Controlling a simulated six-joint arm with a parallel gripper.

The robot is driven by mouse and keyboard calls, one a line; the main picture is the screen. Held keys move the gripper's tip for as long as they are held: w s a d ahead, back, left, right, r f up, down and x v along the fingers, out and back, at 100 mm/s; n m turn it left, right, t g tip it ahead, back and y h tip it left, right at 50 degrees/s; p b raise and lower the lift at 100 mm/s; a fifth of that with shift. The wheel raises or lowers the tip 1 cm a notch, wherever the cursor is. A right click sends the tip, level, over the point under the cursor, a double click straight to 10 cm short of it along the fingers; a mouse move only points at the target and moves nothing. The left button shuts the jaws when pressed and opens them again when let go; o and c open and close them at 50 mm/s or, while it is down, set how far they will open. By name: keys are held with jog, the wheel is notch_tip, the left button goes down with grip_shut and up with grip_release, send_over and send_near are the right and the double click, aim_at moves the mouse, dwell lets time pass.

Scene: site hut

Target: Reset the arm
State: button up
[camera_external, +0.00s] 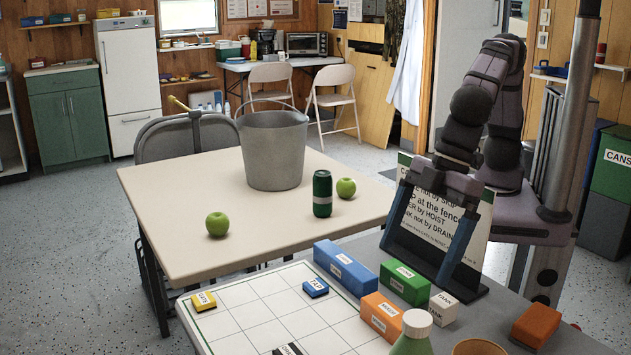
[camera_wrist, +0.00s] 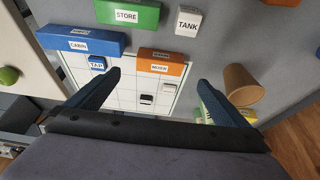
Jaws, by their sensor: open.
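My gripper (camera_external: 413,265) is open and empty, fingers pointing down in front of the sign board (camera_external: 463,215) at the right. In the wrist view, its two dark blue fingers (camera_wrist: 159,78) are spread wide over the white grid board (camera_wrist: 122,97), with nothing held between them. The orange MIXER block (camera_wrist: 161,68) shows beyond and between the fingertips. The arm is bent, with its elbow raised at upper right in the external view.
Blue CABIN (camera_external: 345,268), green STORE (camera_external: 404,283), orange MIXER (camera_external: 382,317) and white TANK (camera_external: 443,308) blocks stand near the grid board (camera_external: 250,318). A green bottle (camera_external: 412,340) is at front. A bucket (camera_external: 273,150), can (camera_external: 322,193) and two apples occupy the beige table.

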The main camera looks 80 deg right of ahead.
jog(key=w+d+r+m+h+p, duration=0.1)
jog(key=w+d+r+p, duration=0.4)
jog(key=d, duration=0.4)
jog(key=w+d+r+m+g+h+p, duration=0.1)
jog(key=w+d+r+m+p, duration=0.15)
jog(key=d+p, duration=0.55)
jog(key=w+d+r+m+h+p, duration=0.1)
jog(key=w+d+r+p, duration=0.35)
jog(key=d, duration=0.55)
jog(key=s+d+r+m+p, duration=0.1)
jog(key=s+d+r+p, duration=0.2)
jog(key=d, duration=0.4)
jog(key=s+d+r+m+g+p, duration=0.1)
jog(key=s+d+r+m+p, duration=0.1)
jog(key=s+d+p, duration=0.3)
jog(key=s+d+r+m+g+p, duration=0.1)
jog(key=s+d+r+p, duration=0.2)
jog(key=d+p, duration=0.5)
jog(key=shift+s+d+r, duration=0.4)
jog(key=shift+d+r, duration=0.25)
jog(key=shift+d, duration=0.1)
